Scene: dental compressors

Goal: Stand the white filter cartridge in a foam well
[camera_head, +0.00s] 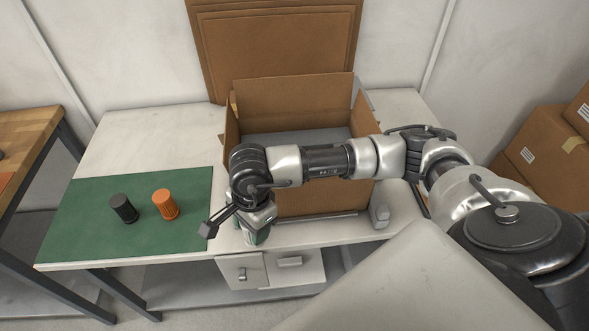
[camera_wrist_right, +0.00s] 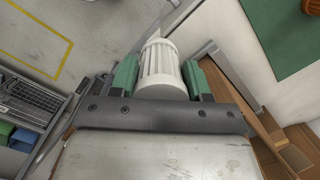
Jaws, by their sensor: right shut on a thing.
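The white filter cartridge (camera_wrist_right: 161,68), ribbed along its side, is between the two green fingers of my right gripper (camera_wrist_right: 155,80) in the right wrist view. The gripper is shut on it. In the head view my right gripper (camera_head: 257,235) points down at the table's front edge, in front of the cardboard box and right of the green mat; the cartridge cannot be made out there. The open cardboard box (camera_head: 300,97) has a grey surface inside (camera_head: 290,138), perhaps foam. My arm and the box's front wall hide much of it, and no wells are visible. My left gripper is not in view.
A black cartridge (camera_head: 123,208) and an orange cartridge (camera_head: 165,204) stand on the green mat (camera_head: 90,240) at the left of the white table (camera_head: 135,140). Stacked cardboard boxes (camera_head: 545,150) are at the far right. The table behind the mat is clear.

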